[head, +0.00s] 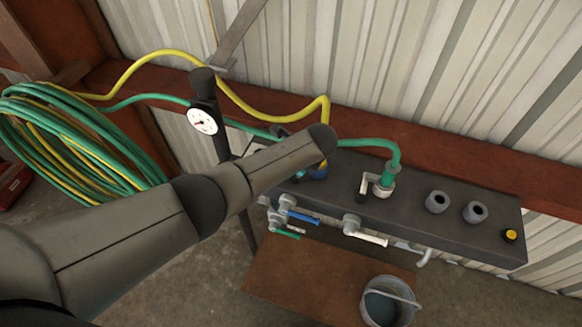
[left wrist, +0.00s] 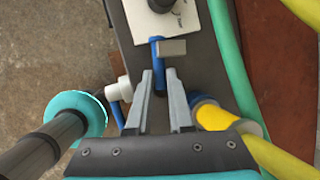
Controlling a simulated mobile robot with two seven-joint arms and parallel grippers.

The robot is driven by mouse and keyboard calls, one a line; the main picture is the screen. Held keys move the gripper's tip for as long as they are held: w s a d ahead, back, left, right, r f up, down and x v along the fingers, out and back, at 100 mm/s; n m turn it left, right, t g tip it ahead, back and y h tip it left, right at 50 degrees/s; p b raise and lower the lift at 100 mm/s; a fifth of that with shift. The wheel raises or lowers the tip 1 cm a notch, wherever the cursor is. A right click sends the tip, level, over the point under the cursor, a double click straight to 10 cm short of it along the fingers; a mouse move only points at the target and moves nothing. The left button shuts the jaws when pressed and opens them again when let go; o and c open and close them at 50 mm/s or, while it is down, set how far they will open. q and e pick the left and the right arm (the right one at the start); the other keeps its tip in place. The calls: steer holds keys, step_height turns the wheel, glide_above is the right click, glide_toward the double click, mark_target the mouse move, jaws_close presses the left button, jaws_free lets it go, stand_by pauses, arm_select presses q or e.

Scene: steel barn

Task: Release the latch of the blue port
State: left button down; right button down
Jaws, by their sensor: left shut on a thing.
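The blue port (head: 320,173) sits at the left part of the dark manifold, with the yellow hose entering it; my left arm partly covers it in the head view. In the left wrist view the blue port (left wrist: 204,101) and its yellow hose (left wrist: 217,118) are just right of my fingers. My left gripper (left wrist: 160,76) is shut on a narrow blue lever, the latch (left wrist: 156,51), beside the port. A grey block (left wrist: 172,47) shows at the lever, beyond the fingertips. The exact contact is hard to see. My right gripper is not in view.
A green hose (head: 396,150) joins another port with a pale latch (head: 362,186). Two bare ports (head: 437,201) and a yellow button (head: 510,235) are further right. Valve handles (head: 365,238) stick out in front, above a bucket (head: 391,302). A gauge (head: 202,120) stands at the left.

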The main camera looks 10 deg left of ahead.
arm_select(q)
steer(key=shift+s+n+g+y, duration=0.1)
steer(key=shift+n+g+y, duration=0.25)
steer(key=shift+n, duration=0.65)
steer(key=c, duration=0.8)
jaws_free()
steer(key=shift+d+r, duration=0.1)
steer(key=shift+r, duration=0.2)
steer(key=p+v, duration=0.2)
steer(key=v, duration=1.2)
steer(key=shift+r+p, duration=0.3)
steer(key=shift+p, duration=0.05)
